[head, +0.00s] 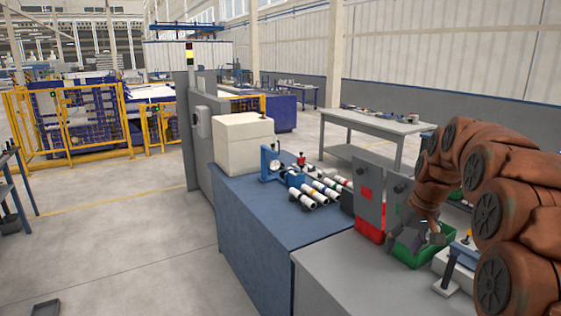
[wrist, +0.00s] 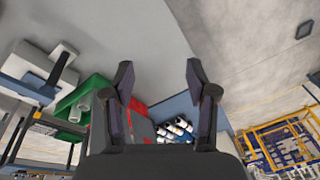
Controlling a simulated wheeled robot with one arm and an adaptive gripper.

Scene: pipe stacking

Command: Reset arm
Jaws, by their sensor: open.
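My gripper (wrist: 159,75) is open and shows nothing between its fingers in the wrist view. In the head view my gripper (head: 409,238) hangs at the end of my brown-covered arm, low at the right, by the green bin (head: 425,256). The green bin (wrist: 98,86) also shows left of the fingers in the wrist view, with a pale grey cylindrical piece (wrist: 78,112) at it. Several white pipes (head: 322,190) with dark and coloured bands lie side by side on the blue table (head: 262,212). The pipes (wrist: 176,130) also show beyond the fingers in the wrist view.
A red bin (head: 369,231) and upright grey panels (head: 369,188) stand between the pipes and the green bin. A blue device (head: 270,163) and a beige box (head: 243,138) stand behind the pipes. The grey table's front part (head: 340,275) is clear.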

